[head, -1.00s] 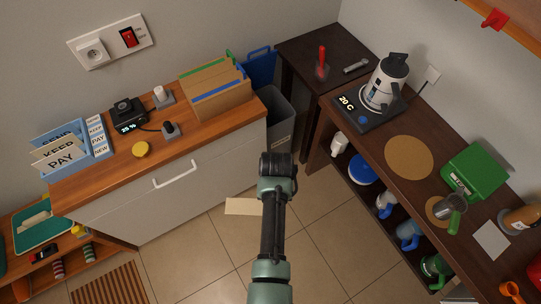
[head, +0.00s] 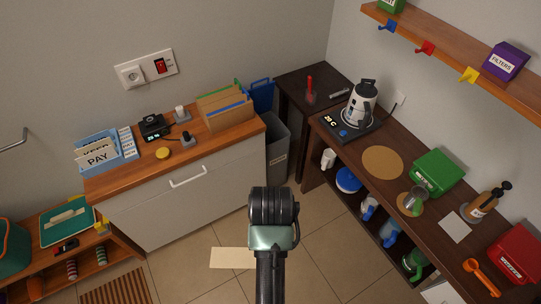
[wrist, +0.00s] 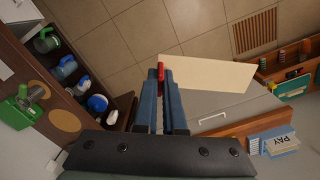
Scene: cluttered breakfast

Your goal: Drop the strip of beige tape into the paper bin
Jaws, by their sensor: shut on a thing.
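The strip of beige tape (wrist: 215,74) runs out from the fingertips of my gripper (wrist: 161,78) to the right in the wrist view. My gripper is shut on its end, and a small red piece shows at the tips. In the head view the strip (head: 232,258) sticks out left of my wrist, above the tiled floor; my wrist hides the fingers and the held end. A grey bin (head: 277,158) stands on the floor between the drawer cabinet and the dark table, farther back than my gripper. Its label is too small to read. A blue bin-like thing (head: 262,96) is behind it.
The wooden cabinet (head: 205,148) with folders and small devices is at left. The dark counter (head: 350,152) with kettle (head: 362,103) and green box (head: 438,170) runs along the right. Open floor lies between them.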

